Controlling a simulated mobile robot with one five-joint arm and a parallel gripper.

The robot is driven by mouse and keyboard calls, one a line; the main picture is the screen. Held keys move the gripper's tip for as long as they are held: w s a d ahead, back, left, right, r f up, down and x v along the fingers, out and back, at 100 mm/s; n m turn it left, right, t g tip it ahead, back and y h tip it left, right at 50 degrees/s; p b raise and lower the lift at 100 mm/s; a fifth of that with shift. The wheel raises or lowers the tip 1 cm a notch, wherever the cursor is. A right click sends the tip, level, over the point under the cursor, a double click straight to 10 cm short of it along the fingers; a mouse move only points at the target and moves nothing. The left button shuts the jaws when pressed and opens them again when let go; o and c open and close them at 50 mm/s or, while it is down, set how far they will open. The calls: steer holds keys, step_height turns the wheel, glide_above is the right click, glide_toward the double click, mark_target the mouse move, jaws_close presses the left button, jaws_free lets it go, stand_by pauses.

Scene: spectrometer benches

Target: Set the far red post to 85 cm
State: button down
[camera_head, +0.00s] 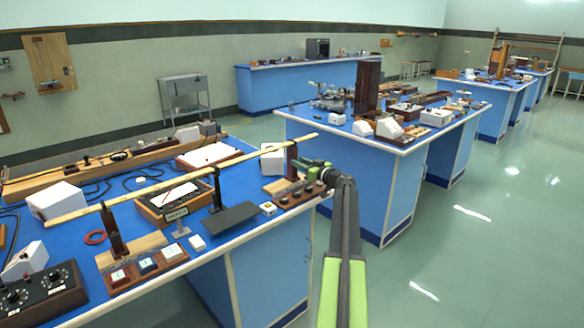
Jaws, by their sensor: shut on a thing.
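A long pale wooden bar (160,185), like a metre rule, runs slantwise above the near blue bench. The far red post (292,158), dark reddish brown, stands upright under the bar near its right end. A similar dark red post (113,236) stands near its left end, and a black stand (217,188) is around the middle. My green and dark gripper (308,167) reaches in from the right at the far post and is shut on it. The fingertips are small and partly hidden. Any scale marks on the bar are too small to read.
The near bench (240,225) is crowded: a meter box (172,202), a black plate (231,217), a brown block with knobs (298,195) close below my gripper, and a white box (272,160) behind the post. Open floor (450,260) lies to the right.

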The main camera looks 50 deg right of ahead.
steer(key=shift+a, duration=0.15)
steer(key=c, duration=1.2)
jaws_free()
steer(key=shift+c, duration=0.2)
steer(key=s+a, duration=0.1)
steer(key=s, duration=1.6)
steer(key=shift+s+a, duration=0.15)
steer(key=shift+s, duration=0.1)
